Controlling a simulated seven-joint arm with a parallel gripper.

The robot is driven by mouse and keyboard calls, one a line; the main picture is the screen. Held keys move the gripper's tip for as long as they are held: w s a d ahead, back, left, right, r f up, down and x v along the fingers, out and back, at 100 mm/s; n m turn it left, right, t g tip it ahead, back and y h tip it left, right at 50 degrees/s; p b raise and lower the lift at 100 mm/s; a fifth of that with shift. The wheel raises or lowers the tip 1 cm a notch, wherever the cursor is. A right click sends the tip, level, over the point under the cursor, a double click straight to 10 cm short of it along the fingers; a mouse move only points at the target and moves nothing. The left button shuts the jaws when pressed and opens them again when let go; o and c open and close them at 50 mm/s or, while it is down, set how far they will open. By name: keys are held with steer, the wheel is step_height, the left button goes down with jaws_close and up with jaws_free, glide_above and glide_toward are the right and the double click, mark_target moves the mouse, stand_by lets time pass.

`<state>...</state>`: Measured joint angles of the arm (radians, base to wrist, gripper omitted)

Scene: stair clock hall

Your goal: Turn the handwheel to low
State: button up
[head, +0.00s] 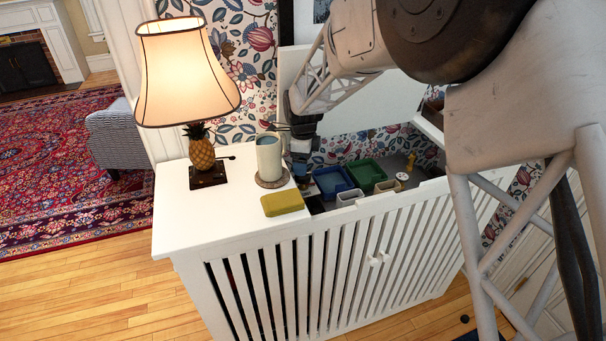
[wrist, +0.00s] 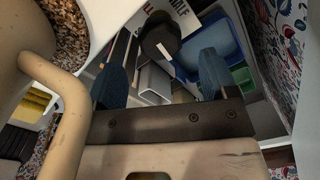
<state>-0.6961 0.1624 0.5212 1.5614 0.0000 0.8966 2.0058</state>
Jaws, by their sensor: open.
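The dark round handwheel (wrist: 158,36) shows in the wrist view, with a white mark on its lower side. A white plate beside it bears dark lettering that seems to read "HALF" (wrist: 180,14) and a partly hidden red marking. My gripper (wrist: 161,62) is open, with one blue finger on either side of the view. The handwheel appears between and beyond the fingertips; I cannot tell whether they touch it. In the head view my gripper (head: 301,158) points down into the cabinet's open recess, and I cannot make out the handwheel there.
The white slatted cabinet (head: 215,215) holds a blue tray (head: 333,181) and a green tray (head: 366,173) in its recess. A yellow-green sponge (head: 282,203), a mug (head: 269,158) and a lit lamp (head: 188,75) stand left of my gripper. Its raised lid (head: 375,105) is close behind.

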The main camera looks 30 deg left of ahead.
steer(key=shift+f, duration=2.65)
steer(key=c, duration=0.9)
